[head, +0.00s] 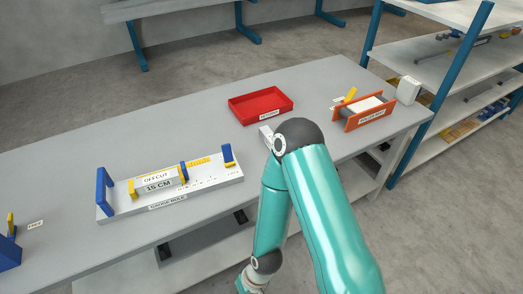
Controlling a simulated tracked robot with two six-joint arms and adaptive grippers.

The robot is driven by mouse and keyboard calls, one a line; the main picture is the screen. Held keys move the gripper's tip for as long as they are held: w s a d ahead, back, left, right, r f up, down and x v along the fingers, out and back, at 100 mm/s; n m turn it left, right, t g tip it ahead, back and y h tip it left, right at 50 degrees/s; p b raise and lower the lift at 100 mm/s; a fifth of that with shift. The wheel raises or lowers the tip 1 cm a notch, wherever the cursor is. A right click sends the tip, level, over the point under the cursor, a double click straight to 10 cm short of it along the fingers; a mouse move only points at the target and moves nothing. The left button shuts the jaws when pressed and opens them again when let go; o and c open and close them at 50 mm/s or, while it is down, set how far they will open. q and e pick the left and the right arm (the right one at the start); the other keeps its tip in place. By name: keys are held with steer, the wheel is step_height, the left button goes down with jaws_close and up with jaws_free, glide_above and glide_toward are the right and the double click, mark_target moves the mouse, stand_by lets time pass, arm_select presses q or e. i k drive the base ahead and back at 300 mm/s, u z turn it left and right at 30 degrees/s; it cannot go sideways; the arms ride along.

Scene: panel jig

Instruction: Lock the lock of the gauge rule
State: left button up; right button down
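The gauge rule (205,185) is a long pale board lying on the bench at left of centre, with a printed label on its front edge. A tall blue stop (104,192) stands at its left end. A pale block (157,181) labelled OFFCUT and 15 CM sits on it, with yellow pieces at its sides. A smaller blue piece (184,171) with yellow stands at the block's right end. A blue and yellow piece (229,156) stands at the rule's right end. I cannot tell which part is the lock or its state.
My teal arm bends over the bench's front edge, right of the rule. A red tray (262,113) and an orange-sided holder (370,113) stand farther back. A blue piece (8,252) is at the far left. The bench (190,125) is clear behind the rule.

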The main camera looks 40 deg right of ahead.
mark_target(227, 153)
steer(key=z, duration=0.55)
steer(key=i, duration=0.25)
steer(key=u, duration=0.2)
steer(key=k, duration=0.85)
steer(key=z, duration=0.2)
steer(key=i, duration=1)
steer(key=u, duration=0.15)
